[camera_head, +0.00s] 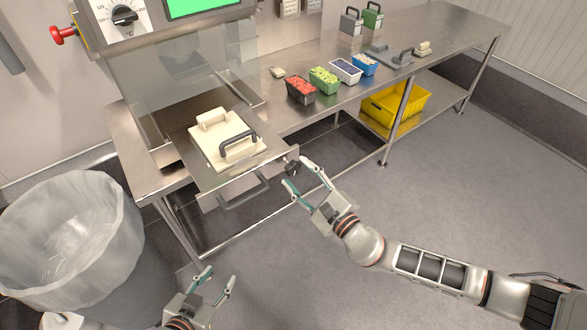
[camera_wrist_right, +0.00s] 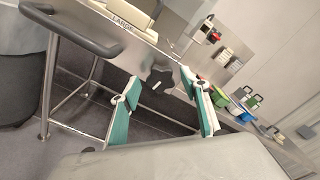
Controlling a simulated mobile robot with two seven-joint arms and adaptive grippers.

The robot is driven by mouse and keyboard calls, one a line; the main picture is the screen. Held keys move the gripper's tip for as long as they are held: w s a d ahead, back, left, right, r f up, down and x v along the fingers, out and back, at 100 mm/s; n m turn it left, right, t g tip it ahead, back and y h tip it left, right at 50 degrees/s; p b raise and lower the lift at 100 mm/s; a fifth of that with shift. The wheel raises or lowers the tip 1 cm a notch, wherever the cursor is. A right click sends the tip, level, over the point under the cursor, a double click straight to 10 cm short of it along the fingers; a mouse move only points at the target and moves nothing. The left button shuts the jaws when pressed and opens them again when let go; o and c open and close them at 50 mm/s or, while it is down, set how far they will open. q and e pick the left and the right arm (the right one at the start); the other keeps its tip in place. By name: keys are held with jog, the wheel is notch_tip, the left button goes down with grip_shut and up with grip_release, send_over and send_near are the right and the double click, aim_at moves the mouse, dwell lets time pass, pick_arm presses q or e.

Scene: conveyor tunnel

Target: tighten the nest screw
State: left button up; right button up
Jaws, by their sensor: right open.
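The nest screw is a black lobed knob (camera_head: 292,167) on the front edge of the steel drawer tray, at its right corner. In the right wrist view the knob (camera_wrist_right: 160,80) shows between my two fingertips, a little beyond them. My right gripper (camera_head: 297,173) is open, right in front of the knob; I cannot tell if it touches. A cream nest block (camera_head: 212,158) with a dark handle sits on the tray; it is marked "LARGE" in the wrist view. My left gripper (camera_head: 220,274) is open and empty, low, near the waste bin.
A bar handle (camera_head: 243,192) projects from the tray front, left of the knob. A bin with a clear liner (camera_head: 70,235) stands at left. The steel bench (camera_head: 440,32) holds several small coloured bins; a yellow crate (camera_head: 388,117) is on its lower shelf. The floor at right is free.

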jog(key=shift+x, duration=1.4)
jog(key=c, duration=1.1)
